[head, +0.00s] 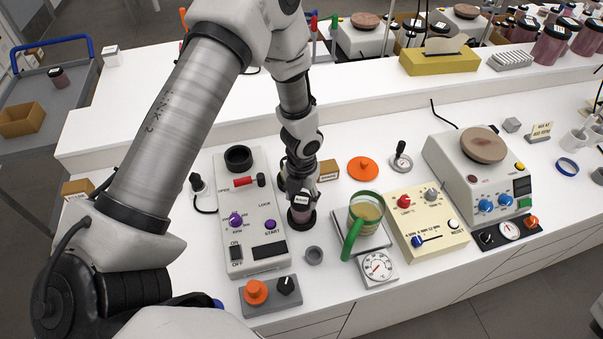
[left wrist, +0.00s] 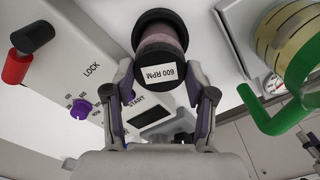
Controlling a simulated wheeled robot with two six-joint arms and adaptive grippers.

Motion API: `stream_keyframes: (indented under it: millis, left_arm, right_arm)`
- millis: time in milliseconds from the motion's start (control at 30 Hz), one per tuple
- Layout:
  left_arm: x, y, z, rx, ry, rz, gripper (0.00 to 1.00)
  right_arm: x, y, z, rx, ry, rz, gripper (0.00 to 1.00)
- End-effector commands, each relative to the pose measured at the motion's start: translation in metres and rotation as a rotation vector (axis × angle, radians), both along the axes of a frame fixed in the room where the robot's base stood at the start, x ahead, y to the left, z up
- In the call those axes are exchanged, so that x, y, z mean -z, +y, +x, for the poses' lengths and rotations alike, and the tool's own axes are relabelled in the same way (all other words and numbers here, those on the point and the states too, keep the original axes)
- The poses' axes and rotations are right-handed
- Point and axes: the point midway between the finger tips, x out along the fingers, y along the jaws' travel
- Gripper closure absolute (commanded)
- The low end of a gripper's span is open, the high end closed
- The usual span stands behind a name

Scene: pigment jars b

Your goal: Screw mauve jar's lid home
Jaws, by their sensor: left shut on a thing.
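The mauve jar (head: 301,214) stands upright at the right edge of the grey control machine, its foot in a black ring. In the left wrist view its mauve body (left wrist: 164,42) shows between a dark far end and its black lid (left wrist: 163,88). A white "600 RPM" label is on the lid. My left gripper (head: 301,184) comes from above and is shut on the lid; in the left wrist view its fingers (left wrist: 163,76) lie on either side. The lid sits on the jar; I cannot tell how tightly. My right gripper is out of view.
The grey control machine (head: 241,190) is just left of the jar. An orange lid-like disc (head: 362,169) and a cream control box (head: 427,222) are farther right.

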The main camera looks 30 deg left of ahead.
Motion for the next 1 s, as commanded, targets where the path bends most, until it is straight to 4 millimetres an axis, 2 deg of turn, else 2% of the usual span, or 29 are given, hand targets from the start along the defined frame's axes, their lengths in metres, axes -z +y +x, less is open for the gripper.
stream_keyframes:
  millis: [167,200,267,300,667,767,1000]
  left_arm:
    - [0.0,0.0,0.0,0.028,-0.001,0.0,1.0]
    - [0.0,0.0,0.0,0.028,-0.001,0.0,0.41]
    - [0.0,0.0,0.0,0.027,-0.001,0.0,0.2]
    - [0.0,0.0,0.0,0.027,-0.001,0.0,0.15]
    - [-0.005,0.0,0.001,0.025,-0.002,0.0,0.15]
    - [-0.019,0.0,0.002,0.024,-0.005,0.001,0.15]
    - [-0.08,0.0,0.002,0.025,-0.005,0.001,0.15]
  right_arm:
    - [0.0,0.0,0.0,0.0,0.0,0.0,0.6]
    - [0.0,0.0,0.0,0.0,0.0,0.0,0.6]
    - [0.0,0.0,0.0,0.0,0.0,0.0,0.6]
    - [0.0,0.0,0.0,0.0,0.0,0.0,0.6]
    - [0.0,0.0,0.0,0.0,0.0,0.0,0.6]
    - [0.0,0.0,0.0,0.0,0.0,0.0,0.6]
    - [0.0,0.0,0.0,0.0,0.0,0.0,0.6]
